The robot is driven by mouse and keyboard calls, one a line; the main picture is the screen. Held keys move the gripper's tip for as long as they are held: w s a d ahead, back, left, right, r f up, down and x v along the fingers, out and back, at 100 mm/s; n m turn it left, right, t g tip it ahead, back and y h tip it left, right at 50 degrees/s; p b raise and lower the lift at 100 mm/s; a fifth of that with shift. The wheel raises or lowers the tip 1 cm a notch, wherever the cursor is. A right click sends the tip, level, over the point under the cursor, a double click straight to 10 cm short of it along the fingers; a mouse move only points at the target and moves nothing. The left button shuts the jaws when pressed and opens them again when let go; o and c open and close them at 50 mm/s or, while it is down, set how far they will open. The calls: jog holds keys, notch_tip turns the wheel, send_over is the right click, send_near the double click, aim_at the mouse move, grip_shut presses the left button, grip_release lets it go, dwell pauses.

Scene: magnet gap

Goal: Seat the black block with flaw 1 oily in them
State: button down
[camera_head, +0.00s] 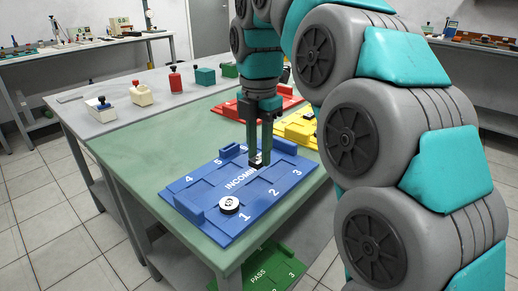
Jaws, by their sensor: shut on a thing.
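My gripper (260,156) points straight down over the blue tray (178,184), which is marked INCOMING and has numbered places. The gripper is shut on a small dark block (258,164) that shows a little pale colour, low at the fingertips near the middle of the tray. The fingers hide part of the block, and I cannot tell whether it touches the tray. A round white and black piece (229,205) sits at place 1 of the blue tray. I cannot make out any flaw mark on the held block.
A red tray (233,110) and a yellow tray (298,129) lie behind the blue one. A green PASS tray (268,272) is lower, at the front. A red bottle (175,82), a teal box (205,76) and other containers stand at the back left. The green table top is clear at left.

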aim_at(259, 186)
jog(key=shift+f, duration=0.15)
jog(key=shift+f+b, duration=0.95)
jog(key=shift+f, duration=1.7)
jog(key=shift+f, duration=0.15)
jog(key=c, duration=0.5)
grip_release()
jog(key=c, duration=0.6)
jog(key=shift+o, duration=0.2)
